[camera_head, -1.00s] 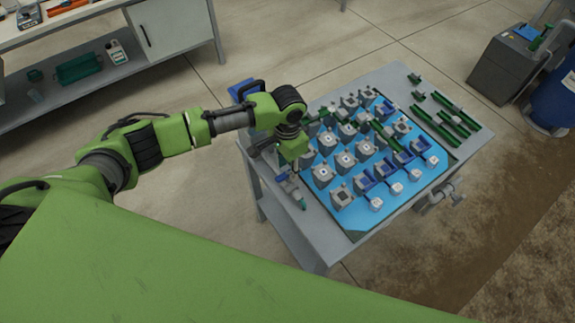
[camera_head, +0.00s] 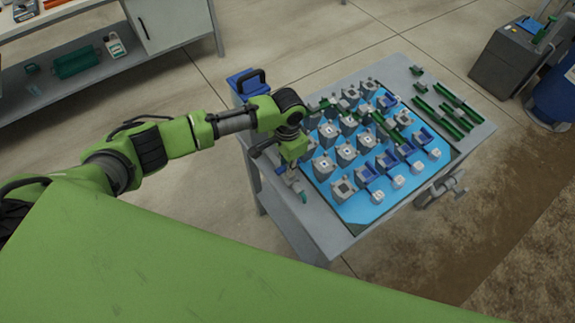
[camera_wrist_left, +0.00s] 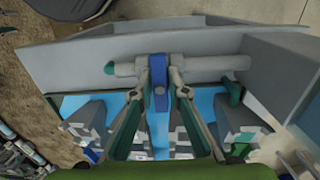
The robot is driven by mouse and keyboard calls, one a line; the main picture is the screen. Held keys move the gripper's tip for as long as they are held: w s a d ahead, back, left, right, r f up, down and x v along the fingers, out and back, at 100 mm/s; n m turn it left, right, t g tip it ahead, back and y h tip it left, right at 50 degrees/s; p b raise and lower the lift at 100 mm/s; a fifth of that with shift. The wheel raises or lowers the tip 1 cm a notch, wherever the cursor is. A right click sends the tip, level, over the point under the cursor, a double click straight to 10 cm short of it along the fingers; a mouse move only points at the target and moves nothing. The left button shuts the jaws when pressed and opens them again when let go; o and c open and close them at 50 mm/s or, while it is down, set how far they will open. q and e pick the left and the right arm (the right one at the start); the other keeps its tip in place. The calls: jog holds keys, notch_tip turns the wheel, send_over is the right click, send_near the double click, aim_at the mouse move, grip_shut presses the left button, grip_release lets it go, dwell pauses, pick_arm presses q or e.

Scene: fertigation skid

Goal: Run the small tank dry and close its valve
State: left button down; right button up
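My left gripper (camera_wrist_left: 160,84) reaches down at the near-left edge of the grey skid table (camera_head: 335,240); it also shows in the head view (camera_head: 287,168). In the left wrist view its two fingers stand on both sides of a blue valve handle (camera_wrist_left: 159,92), with the tips close against it. The handle lies across a grey pipe (camera_wrist_left: 205,65) with a green end. The pipe also shows in the head view (camera_head: 297,187). A blue basin (camera_head: 362,211) fills the tabletop and holds grey blocks. I cannot tell which part is the small tank. My right gripper is out of view.
Several grey and blue blocks (camera_head: 342,188) crowd the basin. Green bars (camera_head: 440,118) lie on the table's far-right side. Another pipe fitting (camera_head: 440,190) sticks out at the right edge. A blue box (camera_head: 243,84) stands behind my arm. A blue barrel (camera_head: 555,95) stands far right.

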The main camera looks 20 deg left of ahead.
aim_at(287, 165)
pick_arm(q)
jog(key=n+p, duration=0.3)
jog(key=n, duration=0.1)
jog(key=n+p, duration=0.7)
jog(key=n, duration=0.1)
jog(key=shift+s+r, duration=0.1)
jog(key=shift+r, duration=0.2)
jog(key=shift+d+f+n+p, duration=0.1)
jog(key=shift+n+p, duration=0.45)
jog(key=shift+n, duration=0.35)
jog(key=shift+f+n, duration=0.25)
jog(key=shift+n, duration=0.55)
jog(key=n, duration=0.4)
jog(key=c, duration=1.9)
grip_release()
jog(key=shift+r, duration=0.15)
notch_tip(287, 165, up, 10)
jog(key=shift+f, duration=0.1)
